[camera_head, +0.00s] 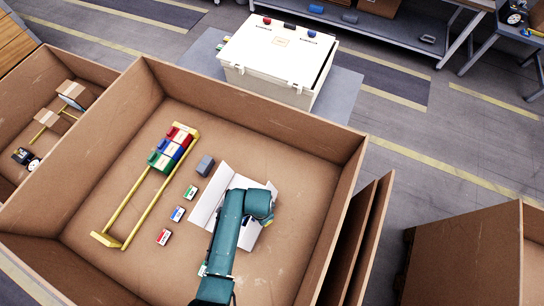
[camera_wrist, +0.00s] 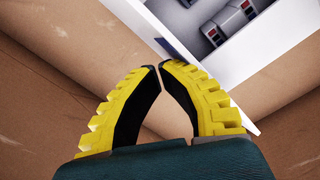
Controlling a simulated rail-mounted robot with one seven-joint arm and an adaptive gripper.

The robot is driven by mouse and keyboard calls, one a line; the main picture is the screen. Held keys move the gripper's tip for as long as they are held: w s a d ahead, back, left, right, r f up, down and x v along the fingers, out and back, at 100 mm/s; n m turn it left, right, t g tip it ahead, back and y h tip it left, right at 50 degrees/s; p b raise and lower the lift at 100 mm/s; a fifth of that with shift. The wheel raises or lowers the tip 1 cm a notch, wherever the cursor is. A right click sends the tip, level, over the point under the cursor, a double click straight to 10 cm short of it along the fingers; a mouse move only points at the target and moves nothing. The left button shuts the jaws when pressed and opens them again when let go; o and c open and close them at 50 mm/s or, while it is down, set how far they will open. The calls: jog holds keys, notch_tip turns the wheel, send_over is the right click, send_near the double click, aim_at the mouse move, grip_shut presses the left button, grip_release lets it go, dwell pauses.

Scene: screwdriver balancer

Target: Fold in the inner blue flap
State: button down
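A white box (camera_head: 205,208) with raised flaps lies on the floor of a large cardboard bin in the head view, partly covered by my teal arm. In the wrist view the box's white wall (camera_wrist: 150,30) crosses the top, with grey contents (camera_wrist: 230,18) inside. Whether the tips touch the flap I cannot tell.
The cardboard bin's walls (camera_head: 255,105) surround the work. Left of the box are a grey block (camera_head: 205,165), small cartons (camera_head: 177,213) and a yellow frame (camera_head: 125,212) with red, blue and green pieces (camera_head: 172,149). A white crate (camera_head: 270,67) stands behind the bin.

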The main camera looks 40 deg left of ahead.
jog(key=a, duration=0.2)
jog(key=s+a, duration=0.1)
jog(key=a, duration=0.1)
jog(key=shift+s+r, duration=0.1)
jog(key=shift+s, duration=0.05)
dwell(0.4)
jog(key=shift+f+b, duration=2.7)
jog(key=shift+f, duration=0.55)
jog(key=r+p, duration=0.5)
jog(key=d+r+p, duration=0.1)
jog(key=r+p, duration=0.1)
jog(key=p, duration=0.1)
jog(key=shift+r, duration=0.3)
jog(key=shift+f, duration=0.2)
